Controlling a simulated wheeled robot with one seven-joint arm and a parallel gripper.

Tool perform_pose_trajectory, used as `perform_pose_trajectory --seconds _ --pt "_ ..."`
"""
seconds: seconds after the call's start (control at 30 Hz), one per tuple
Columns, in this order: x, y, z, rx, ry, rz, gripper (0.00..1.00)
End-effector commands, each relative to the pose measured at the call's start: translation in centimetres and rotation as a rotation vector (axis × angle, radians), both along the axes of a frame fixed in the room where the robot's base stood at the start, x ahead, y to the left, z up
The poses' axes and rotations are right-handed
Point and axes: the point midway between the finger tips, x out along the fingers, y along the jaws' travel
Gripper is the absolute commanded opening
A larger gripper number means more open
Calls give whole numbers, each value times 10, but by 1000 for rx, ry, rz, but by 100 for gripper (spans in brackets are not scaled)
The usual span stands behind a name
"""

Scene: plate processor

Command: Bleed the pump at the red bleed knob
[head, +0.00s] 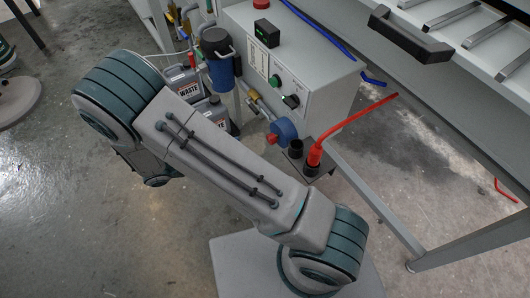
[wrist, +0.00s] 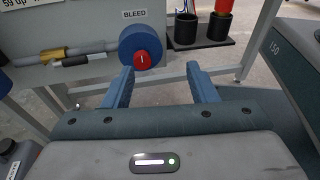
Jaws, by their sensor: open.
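The red bleed knob (wrist: 144,60) sits on the end of a blue round body (wrist: 128,42) below a "BLEED" label (wrist: 135,14) in the wrist view. It carries a white line that looks roughly upright. My gripper (wrist: 160,69) is open and empty, with its blue fingers spread. The knob appears beyond the fingertips, nearer the left finger; I see no contact. In the head view, the blue body (head: 287,128) shows at the pump panel's lower end, with a bit of red at its left. My gripper is hidden there by my arm.
A holder with black cups (wrist: 186,32) is right of the knob; a red tube (head: 345,123) stands in one. The grey control box (head: 325,85) rises behind. Waste containers (head: 190,85) stand left. A bench with a metal frame (head: 380,205) bounds the right side.

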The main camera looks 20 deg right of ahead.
Motion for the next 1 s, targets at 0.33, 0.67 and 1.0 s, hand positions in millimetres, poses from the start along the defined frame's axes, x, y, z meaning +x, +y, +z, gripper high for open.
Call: perform_pose_trajectory --seconds 0.33,0.67,1.0 --pt "3 25 -65 -193 67 190 52" --pt "18 -22 -67 -197 69 192 52" --pt "38 -85 -67 -195 69 190 52"
